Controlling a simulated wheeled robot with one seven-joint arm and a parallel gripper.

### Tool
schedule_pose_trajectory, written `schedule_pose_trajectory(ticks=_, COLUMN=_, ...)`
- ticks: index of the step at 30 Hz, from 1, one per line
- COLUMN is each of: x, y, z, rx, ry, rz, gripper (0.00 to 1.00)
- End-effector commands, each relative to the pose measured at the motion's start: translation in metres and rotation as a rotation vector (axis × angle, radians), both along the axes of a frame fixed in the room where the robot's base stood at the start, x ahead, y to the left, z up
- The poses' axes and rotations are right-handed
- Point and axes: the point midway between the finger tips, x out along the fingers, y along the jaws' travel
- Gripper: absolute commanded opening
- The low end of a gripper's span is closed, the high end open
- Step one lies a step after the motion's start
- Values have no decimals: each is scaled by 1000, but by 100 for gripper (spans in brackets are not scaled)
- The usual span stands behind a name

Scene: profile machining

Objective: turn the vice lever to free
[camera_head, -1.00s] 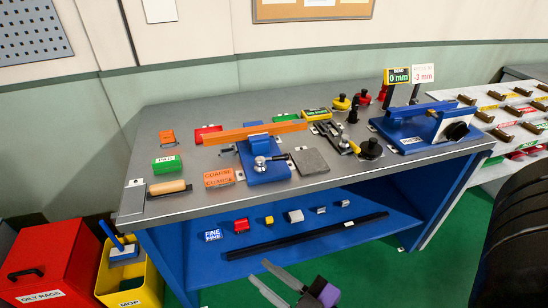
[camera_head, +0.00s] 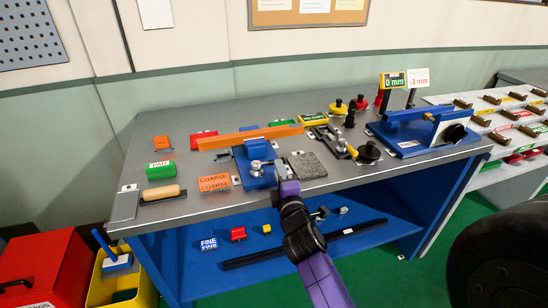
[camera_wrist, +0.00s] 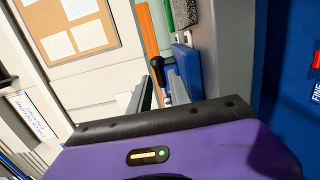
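The blue vice (camera_head: 262,178) stands near the front of the bench and holds a long orange profile (camera_head: 240,138). It has a silver ball-shaped screw head (camera_head: 256,165). In the wrist view its lever with a black handle (camera_wrist: 157,66) shows just beyond my fingers, with the blue vice base (camera_wrist: 188,68) behind. My gripper (camera_head: 281,170) is at the front right of the vice, by the lever, which it partly hides in the head view. In the wrist view my gripper (camera_wrist: 160,92) has its grey fingers apart. I cannot tell whether they touch the lever.
A grey block (camera_head: 308,165) lies right of the vice. An orange COARSE block (camera_head: 214,183) and a wooden-handled tool (camera_head: 161,193) lie left. A toggle clamp with a yellow handle (camera_head: 350,150) and a blue fixture (camera_head: 410,130) stand right. The shelf below holds several small blocks.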

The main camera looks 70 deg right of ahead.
Motion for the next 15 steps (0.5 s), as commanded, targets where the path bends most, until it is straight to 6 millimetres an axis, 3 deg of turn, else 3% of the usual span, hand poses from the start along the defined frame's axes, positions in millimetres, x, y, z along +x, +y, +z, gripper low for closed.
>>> schedule_pose_trajectory(ticks=15, x=38, y=-53, z=1, rx=-3, ry=5, rz=-2, gripper=24)
